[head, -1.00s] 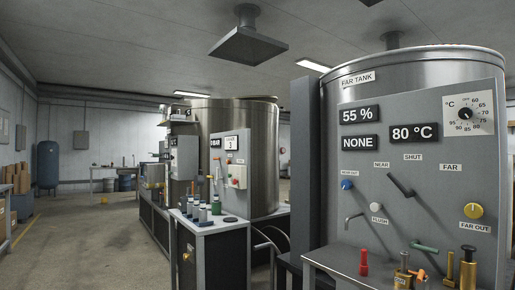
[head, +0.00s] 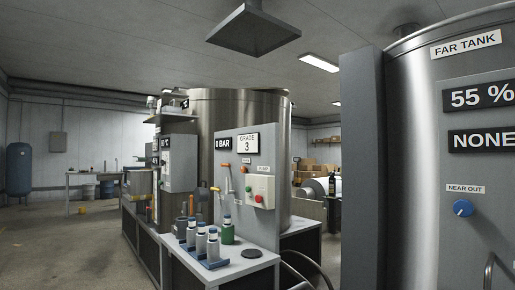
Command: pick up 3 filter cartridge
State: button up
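My gripper is not in view.
A green container (head: 227,235) and a dark round disc (head: 251,253) sit beside the cartridges. A curved metal rail (head: 310,270) stands right of the cabinet. A grey post (head: 362,170) and the far tank (head: 420,75) fill the right. Open floor (head: 60,250) lies left.

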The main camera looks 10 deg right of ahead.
aim_at(214, 251)
jog(key=i+j, duration=0.35)
jog(key=i, duration=0.25)
jog(key=i+j+z, duration=0.25)
jog(key=j, duration=1.05)
jog(key=j+z, duration=0.25)
jog(key=j, duration=1.05)
